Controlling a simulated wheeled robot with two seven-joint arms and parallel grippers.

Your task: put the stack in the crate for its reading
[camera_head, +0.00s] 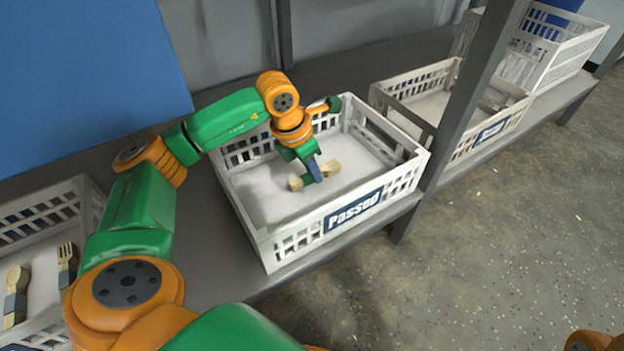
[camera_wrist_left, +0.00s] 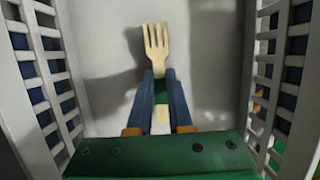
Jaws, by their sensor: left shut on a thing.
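A stack of pale wooden forks (camera_head: 330,168) with a dark band is in my left gripper (camera_head: 313,172). It also shows in the left wrist view as a fork (camera_wrist_left: 157,48) with tines pointing away, with green at its middle between the blue fingers (camera_wrist_left: 160,92). The gripper is shut on it, inside a white crate (camera_head: 290,241) labelled "Passed". The crate's pale floor is around and below the stack. I cannot tell whether the stack touches the floor. My right gripper is not in view.
Another white crate (camera_head: 82,192) at the left holds a spoon stack (camera_head: 17,283) and a fork stack (camera_head: 68,258). A labelled crate (camera_head: 447,78) stands to the right, beyond a grey post (camera_head: 468,90). A further crate (camera_head: 560,45) is at the far right.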

